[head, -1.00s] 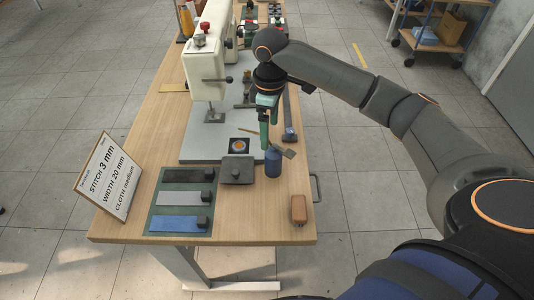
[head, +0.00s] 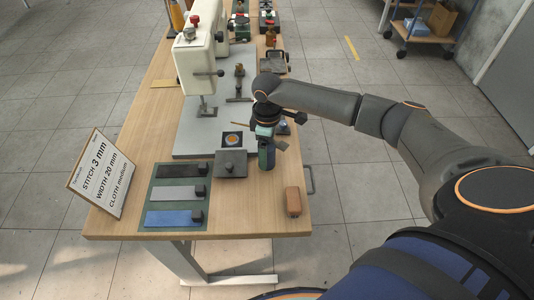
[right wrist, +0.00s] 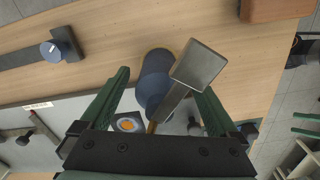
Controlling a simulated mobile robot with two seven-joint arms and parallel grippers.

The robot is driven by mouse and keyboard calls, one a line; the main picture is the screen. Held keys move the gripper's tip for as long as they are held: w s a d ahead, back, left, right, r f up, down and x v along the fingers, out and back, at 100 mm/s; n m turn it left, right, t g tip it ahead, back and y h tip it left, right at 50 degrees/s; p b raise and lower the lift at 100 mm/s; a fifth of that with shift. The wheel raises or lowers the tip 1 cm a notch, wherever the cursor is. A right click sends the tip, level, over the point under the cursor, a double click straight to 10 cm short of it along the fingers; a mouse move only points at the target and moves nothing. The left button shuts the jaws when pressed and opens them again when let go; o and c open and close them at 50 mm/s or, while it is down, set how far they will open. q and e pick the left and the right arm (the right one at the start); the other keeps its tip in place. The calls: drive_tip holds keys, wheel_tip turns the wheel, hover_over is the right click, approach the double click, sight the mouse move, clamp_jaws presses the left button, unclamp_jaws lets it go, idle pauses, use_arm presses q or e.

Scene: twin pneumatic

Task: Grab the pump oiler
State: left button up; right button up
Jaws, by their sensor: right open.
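The pump oiler is a dark blue can (right wrist: 154,70) with a grey metal thumb plate (right wrist: 198,66) on a slanted lever. In the right wrist view it stands between the two green fingers of my right gripper (right wrist: 165,84), nearer the left one. The gripper is open, with visible gaps beside the can. In the head view my right gripper (head: 266,150) points down over the oiler at the table's right side and hides most of it. I cannot tell whether a finger touches it. My left gripper is not in view.
A brown block (head: 293,201) lies near the front right corner. A dark square plate (head: 230,164) is just left of the gripper. A mat with three strips (head: 180,193), a sign (head: 101,173) and a white machine (head: 196,60) stand further left.

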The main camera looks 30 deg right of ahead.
drive_tip(key=shift+c, duration=0.3)
clamp_jaws()
idle(0.5)
